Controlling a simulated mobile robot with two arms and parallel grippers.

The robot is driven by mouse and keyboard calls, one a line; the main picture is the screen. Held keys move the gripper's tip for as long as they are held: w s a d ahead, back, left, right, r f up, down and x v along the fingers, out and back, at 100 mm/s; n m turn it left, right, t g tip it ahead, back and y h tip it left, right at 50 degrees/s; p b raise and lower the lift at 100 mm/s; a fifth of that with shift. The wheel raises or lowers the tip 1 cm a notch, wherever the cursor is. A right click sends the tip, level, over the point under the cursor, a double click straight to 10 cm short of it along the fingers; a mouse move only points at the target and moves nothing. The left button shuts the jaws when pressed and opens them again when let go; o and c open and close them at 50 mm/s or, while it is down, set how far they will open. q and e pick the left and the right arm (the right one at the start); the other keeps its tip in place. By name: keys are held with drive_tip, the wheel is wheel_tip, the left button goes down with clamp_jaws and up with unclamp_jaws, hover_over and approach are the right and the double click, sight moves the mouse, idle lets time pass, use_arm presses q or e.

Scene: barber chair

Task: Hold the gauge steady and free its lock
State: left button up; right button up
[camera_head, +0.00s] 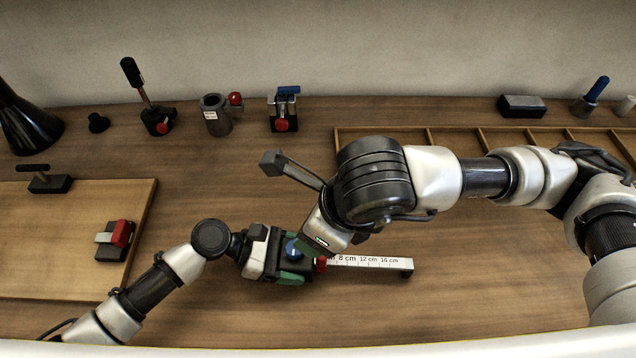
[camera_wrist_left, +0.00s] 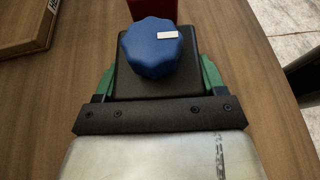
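The gauge has a white scale (camera_head: 365,261) marked in cm, a red part (camera_head: 321,264) and a black body (camera_wrist_left: 135,84). A round blue lock knob (camera_wrist_left: 152,48) with a pale mark sits on the body; it also shows in the head view (camera_head: 292,249). My left gripper (camera_head: 288,262) is shut on the gauge body, its green fingers on both sides of it in the wrist view (camera_wrist_left: 158,78). My right gripper (camera_head: 312,240) reaches down over the gauge close to the knob. Its fingertips are mostly hidden, so its opening is unclear. The left wrist view does not show it.
A wooden board (camera_head: 70,230) with a red-and-black clamp (camera_head: 116,240) lies at left. Several fixtures, including a lever base (camera_head: 158,121) and a grey cup (camera_head: 216,115), stand along the back. A divided wooden tray (camera_head: 455,139) lies at back right. The table right of the gauge is clear.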

use_arm(q)
drive_tip(key=o, duration=0.5)
